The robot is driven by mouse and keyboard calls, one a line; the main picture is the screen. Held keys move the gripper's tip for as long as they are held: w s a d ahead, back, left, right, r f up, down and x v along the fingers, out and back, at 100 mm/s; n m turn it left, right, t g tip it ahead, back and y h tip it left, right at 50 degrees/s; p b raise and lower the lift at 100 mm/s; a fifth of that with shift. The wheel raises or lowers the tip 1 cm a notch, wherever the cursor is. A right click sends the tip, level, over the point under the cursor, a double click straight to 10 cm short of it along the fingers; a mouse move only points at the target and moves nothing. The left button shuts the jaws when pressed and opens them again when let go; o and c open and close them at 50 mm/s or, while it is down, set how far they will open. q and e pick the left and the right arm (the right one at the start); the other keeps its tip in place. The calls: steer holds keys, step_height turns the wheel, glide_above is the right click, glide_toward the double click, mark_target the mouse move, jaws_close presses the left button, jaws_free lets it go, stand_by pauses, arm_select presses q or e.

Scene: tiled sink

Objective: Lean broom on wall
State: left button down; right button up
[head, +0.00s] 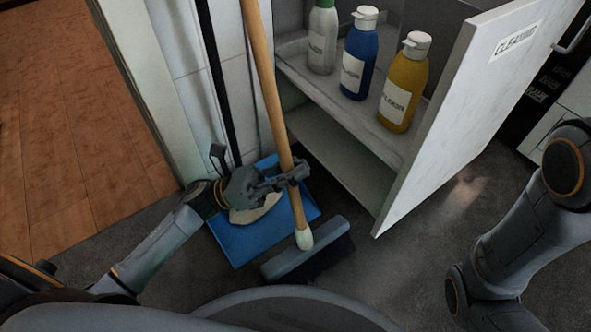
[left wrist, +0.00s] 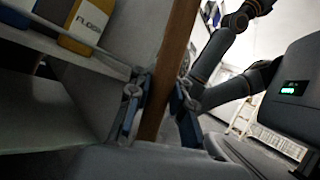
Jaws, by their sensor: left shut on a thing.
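The broom has a wooden handle (head: 262,75) and a grey-blue head (head: 300,262) with dark bristles. It stands nearly upright, its head low near the dark floor. My left gripper (head: 287,178) is shut on the lower handle, just above the head. The left wrist view shows the handle (left wrist: 172,65) between the two fingers (left wrist: 158,112). The white tiled wall (head: 233,85) is behind the handle. The handle's top is outside the head view, so I cannot tell if it touches the wall. My right arm is at the right; its gripper is out of view.
A blue dustpan (head: 238,247) is behind the broom against the wall. An open cabinet (head: 345,172) holds white, blue (head: 358,55) and yellow (head: 402,85) bottles. Its white door (head: 455,110) swings out at the right. Wooden floor (head: 70,130) lies beyond the doorway at left.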

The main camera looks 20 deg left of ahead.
arm_select(q)
steer(key=shift+f+b, duration=0.2)
steer(key=shift+b, duration=0.15)
stand_by(0.3)
steer(key=c, duration=1.1)
jaws_free()
steer(key=shift+f, duration=0.15)
steer(key=v, duration=1.2)
